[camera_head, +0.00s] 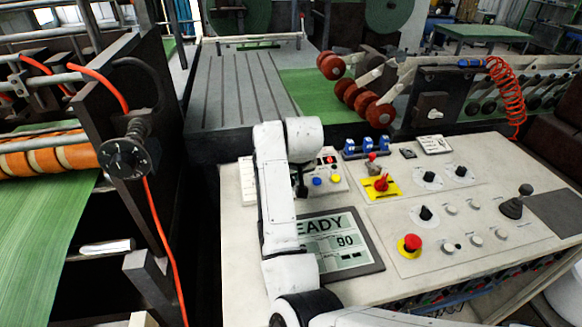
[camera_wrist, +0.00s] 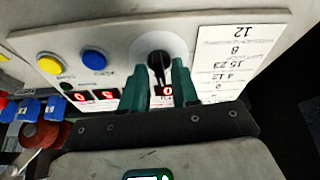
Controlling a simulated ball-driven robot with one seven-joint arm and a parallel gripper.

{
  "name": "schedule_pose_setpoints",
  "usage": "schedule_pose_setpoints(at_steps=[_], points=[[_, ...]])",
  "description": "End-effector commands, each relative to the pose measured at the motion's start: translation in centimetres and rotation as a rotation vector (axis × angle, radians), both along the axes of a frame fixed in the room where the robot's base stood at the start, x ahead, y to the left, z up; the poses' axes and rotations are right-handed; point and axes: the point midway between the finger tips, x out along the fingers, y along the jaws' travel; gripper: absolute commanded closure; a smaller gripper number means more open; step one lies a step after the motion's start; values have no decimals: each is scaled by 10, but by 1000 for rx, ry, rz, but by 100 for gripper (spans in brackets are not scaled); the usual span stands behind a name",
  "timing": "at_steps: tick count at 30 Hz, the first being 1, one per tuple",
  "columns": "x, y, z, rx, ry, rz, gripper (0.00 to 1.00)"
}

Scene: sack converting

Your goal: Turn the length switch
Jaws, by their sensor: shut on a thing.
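The length switch appears to be the black rotary knob (camera_wrist: 157,62) on a round white dial in the wrist view. It sits on a light panel (camera_wrist: 210,32) with coloured buttons and red digit displays. My gripper (camera_wrist: 159,76) has its two green fingers on either side of the knob and is shut on it. In the head view my white arm covers the knob and most of the gripper. The button panel (camera_head: 333,185) shows there just right of my arm.
The console (camera_head: 420,270) carries a red emergency button (camera_head: 410,243), a red switch on a yellow plate (camera_head: 381,184), black knobs and a joystick (camera_head: 515,206). A printed number sheet (camera_wrist: 236,60) lies beside the knob. A machine frame with a dial (camera_head: 124,158) stands left.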

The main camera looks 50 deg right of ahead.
Motion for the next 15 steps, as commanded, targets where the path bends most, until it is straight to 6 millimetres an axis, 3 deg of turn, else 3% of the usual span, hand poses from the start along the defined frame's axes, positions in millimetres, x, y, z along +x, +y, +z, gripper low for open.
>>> schedule_pose_setpoints(at_steps=[15], points=[[1,0,1,-27,15,139,100]])
